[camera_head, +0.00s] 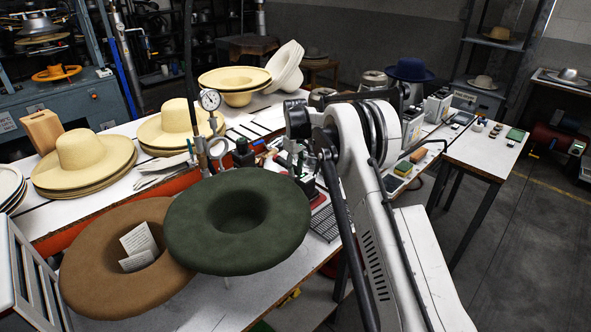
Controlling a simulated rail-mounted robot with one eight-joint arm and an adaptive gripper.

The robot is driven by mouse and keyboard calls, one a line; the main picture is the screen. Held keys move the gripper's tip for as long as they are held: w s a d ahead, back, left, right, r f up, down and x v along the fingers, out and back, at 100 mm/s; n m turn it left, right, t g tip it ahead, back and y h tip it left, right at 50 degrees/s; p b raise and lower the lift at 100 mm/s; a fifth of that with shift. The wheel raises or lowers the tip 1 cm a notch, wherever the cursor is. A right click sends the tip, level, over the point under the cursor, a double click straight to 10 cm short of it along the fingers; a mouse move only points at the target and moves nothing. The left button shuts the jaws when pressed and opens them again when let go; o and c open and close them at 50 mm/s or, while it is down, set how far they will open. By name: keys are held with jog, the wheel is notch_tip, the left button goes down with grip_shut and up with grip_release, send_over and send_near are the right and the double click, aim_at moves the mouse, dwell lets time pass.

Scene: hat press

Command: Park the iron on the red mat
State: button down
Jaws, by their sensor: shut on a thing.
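My gripper (297,165) hangs below my wrist, just behind the right rim of the green hat. It is small in this view and partly covered by my own arm. It is shut on a dark thing, which looks like the iron, but its shape is mostly hidden by the hat and the arm. I cannot make out the red mat for certain. A small red patch shows behind the green hat, next to dark equipment, and I cannot tell what it is.
A dark green wide-brimmed hat (240,220) stands raised in front, overlapping a brown hat (115,255) with paper slips on it. Pale straw hats (85,160) stack at left. A pressure gauge (210,99) stands behind the green hat. A keyboard (325,222) lies beside my arm. The front table strip is bare.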

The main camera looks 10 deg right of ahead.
jog(key=c, duration=1.4)
grip_release()
jog(key=shift+s+r, duration=0.1)
jog(key=shift+c, duration=0.2)
